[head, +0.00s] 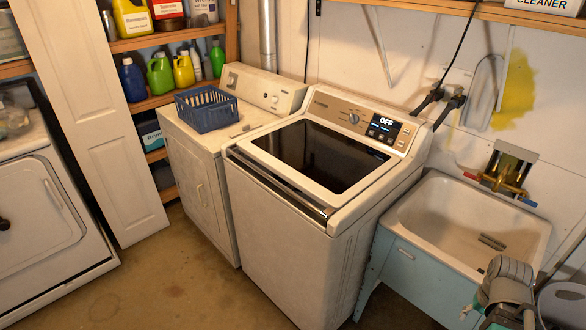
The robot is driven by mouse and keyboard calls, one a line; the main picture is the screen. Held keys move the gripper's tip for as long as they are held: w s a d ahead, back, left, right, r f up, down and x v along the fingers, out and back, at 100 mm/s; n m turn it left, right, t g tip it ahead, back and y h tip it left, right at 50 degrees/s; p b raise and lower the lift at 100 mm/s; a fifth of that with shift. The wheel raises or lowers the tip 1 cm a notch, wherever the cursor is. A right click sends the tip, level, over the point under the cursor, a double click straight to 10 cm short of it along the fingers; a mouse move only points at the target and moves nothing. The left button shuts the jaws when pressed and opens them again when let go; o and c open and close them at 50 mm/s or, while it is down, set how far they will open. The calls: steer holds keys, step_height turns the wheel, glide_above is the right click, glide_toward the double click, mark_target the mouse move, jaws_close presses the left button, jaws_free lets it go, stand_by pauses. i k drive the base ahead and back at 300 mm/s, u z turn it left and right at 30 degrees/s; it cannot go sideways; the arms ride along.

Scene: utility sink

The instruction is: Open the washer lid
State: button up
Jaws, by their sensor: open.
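The washer (290,255) is a white top-loader in the middle of the head view, angled toward the right. Its lid (318,152) has a dark glass panel in a pale frame and lies shut, flat on the top. A dark, shiny strip (275,187) runs along the lid's front edge. The control panel behind it has a knob and a display (383,128) reading OFF. Grey jointed parts of my arm show at the lower right, in front of the sink and apart from the washer. My gripper's fingers cannot be made out.
A utility sink (399,262) with a brass faucet (505,182) stands close on the washer's right. A dryer (195,165) with a blue basket (207,108) on top stands on its left. Shelves of bottles are behind. The floor (185,285) in front is clear.

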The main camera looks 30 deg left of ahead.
mark_target(331, 166)
steer(key=u, duration=0.25)
steer(key=i, duration=1)
steer(key=u, duration=0.6)
